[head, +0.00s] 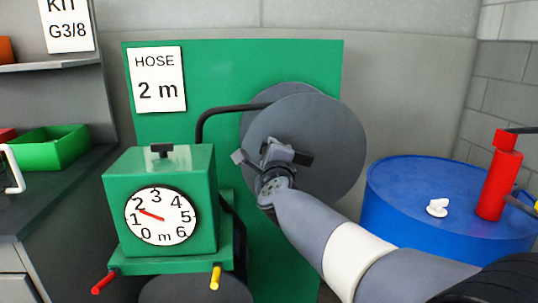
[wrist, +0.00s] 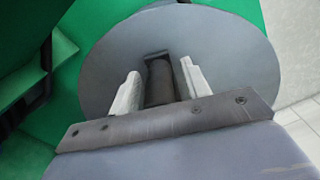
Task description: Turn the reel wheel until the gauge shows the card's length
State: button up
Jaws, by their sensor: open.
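The reel wheel (head: 335,140) is a grey disc in front of the green panel, and it fills much of the wrist view (wrist: 232,55). My gripper (head: 268,158) is in front of the wheel and partly covers it. In the wrist view its two pale fingers (wrist: 161,88) are open on either side of a dark handle (wrist: 159,80) on the wheel; I cannot tell whether they touch it. The card (head: 158,79) reads "HOSE 2 m".
A black hose (head: 202,122) arches from the green gauge box (head: 190,165) to the reel. A blue drum (head: 400,205) with a red cylinder (head: 499,178) stands at the right. A bench with a green bin (head: 50,150) is at the left.

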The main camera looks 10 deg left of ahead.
jog(key=v, duration=1)
jog(key=shift+s+p, duration=0.2)
jog(key=shift+p, duration=0.1)
jog(key=shift+r, duration=0.1)
jog(key=shift+c, duration=1)
